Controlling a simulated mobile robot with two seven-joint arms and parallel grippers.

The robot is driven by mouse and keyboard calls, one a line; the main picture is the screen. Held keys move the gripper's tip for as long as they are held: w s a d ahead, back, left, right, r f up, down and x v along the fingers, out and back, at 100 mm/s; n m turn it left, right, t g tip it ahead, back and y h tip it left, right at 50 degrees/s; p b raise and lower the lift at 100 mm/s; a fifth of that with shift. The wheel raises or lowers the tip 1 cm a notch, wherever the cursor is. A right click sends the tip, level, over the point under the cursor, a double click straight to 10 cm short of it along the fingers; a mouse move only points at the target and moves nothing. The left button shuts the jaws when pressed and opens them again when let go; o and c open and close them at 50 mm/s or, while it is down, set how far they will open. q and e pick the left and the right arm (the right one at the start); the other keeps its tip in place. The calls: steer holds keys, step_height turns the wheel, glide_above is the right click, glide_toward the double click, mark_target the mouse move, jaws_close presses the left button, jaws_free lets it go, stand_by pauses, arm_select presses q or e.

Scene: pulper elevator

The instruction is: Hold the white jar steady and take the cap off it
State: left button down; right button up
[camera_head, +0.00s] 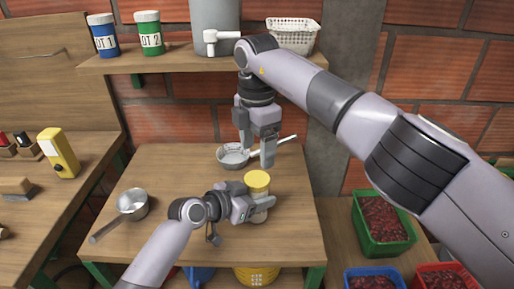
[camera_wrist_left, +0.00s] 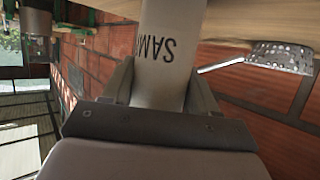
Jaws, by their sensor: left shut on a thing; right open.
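The white jar (camera_head: 259,215) stands on the wooden table with its yellow cap (camera_head: 257,180) on top. My left gripper (camera_head: 262,207) is shut on the jar's body, below the cap. In the left wrist view the jar (camera_wrist_left: 165,65) sits between the two fingers and shows dark lettering, partly cut off. My right gripper (camera_head: 258,156) is open and empty, pointing down above and just behind the cap, apart from it as far as I can tell.
A strainer (camera_head: 233,155) lies behind the jar, close to my right gripper. A metal saucepan (camera_head: 132,205) is at the table's left. A shelf (camera_head: 170,62) with labelled jars and a white basket (camera_head: 292,34) is above. Crates of red cherries (camera_head: 382,220) stand at the right.

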mark_target(257, 178)
steer(key=m, duration=0.6)
steer(key=shift+f, duration=4)
steer(key=shift+c, duration=0.3)
steer(key=c, duration=0.8)
steer(key=n, duration=0.2)
steer(key=shift+n, duration=0.4)
steer(key=shift+c, duration=0.2)
steer(key=n, duration=0.4)
steer(key=shift+r+n, duration=0.1)
steer(key=shift+n, duration=0.2)
steer(key=n, duration=0.4)
steer(key=shift+n, duration=0.4)
steer(key=n, duration=0.4)
